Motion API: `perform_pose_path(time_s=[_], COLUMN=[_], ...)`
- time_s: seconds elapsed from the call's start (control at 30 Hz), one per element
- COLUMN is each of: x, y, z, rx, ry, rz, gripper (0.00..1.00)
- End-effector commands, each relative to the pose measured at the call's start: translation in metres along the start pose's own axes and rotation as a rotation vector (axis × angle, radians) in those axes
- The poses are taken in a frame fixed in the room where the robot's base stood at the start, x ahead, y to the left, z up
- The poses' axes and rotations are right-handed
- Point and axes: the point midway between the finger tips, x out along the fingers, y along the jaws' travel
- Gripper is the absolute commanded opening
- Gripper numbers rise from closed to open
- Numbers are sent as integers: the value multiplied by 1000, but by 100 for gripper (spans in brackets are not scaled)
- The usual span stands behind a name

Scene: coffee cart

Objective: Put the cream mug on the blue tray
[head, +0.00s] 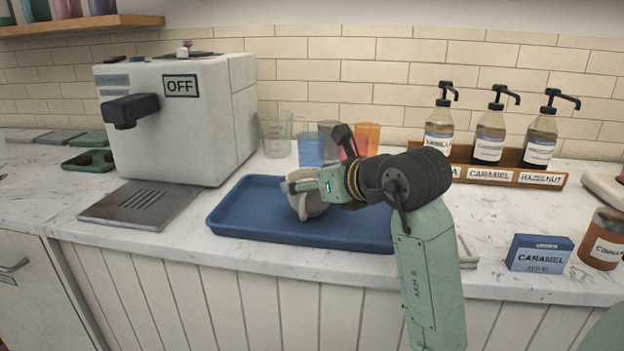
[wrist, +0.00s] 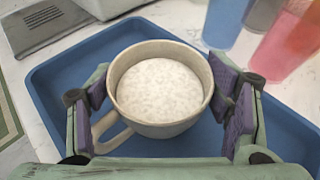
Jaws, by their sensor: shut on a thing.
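The cream mug (wrist: 158,128) is upright between the two finger pads of my gripper (wrist: 162,108); pale foamy contents (wrist: 158,90) show inside it. Its handle points to the lower left in the wrist view. The blue tray (head: 236,213) lies on the counter, and the mug also shows over its left half in the head view (head: 312,208), partly hidden by my gripper (head: 308,184). My gripper is shut on the mug. I cannot tell whether the mug's base touches the tray. The tray's right part is partly hidden by my arm.
A white coffee machine (head: 165,130) with a metal drip tray (head: 142,203) stands at the left. Several coloured cups (head: 312,150) stand behind the tray. A wooden rack (head: 515,178) holds syrup bottles at the back right. A caramel box (head: 540,254) sits at the front right.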

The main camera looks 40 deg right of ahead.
Motion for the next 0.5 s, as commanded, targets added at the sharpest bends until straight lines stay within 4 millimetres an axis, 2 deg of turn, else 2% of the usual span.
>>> perform_pose_path(time_s=[0.4, 0.43, 0.5], x=[2, 2, 2], y=[0, 0, 0], z=[-7, -7, -6], rx=[-1, 0, 0], ry=[-3, -1, -1], rz=[-1, -1, -1], gripper=[26, 73, 77])
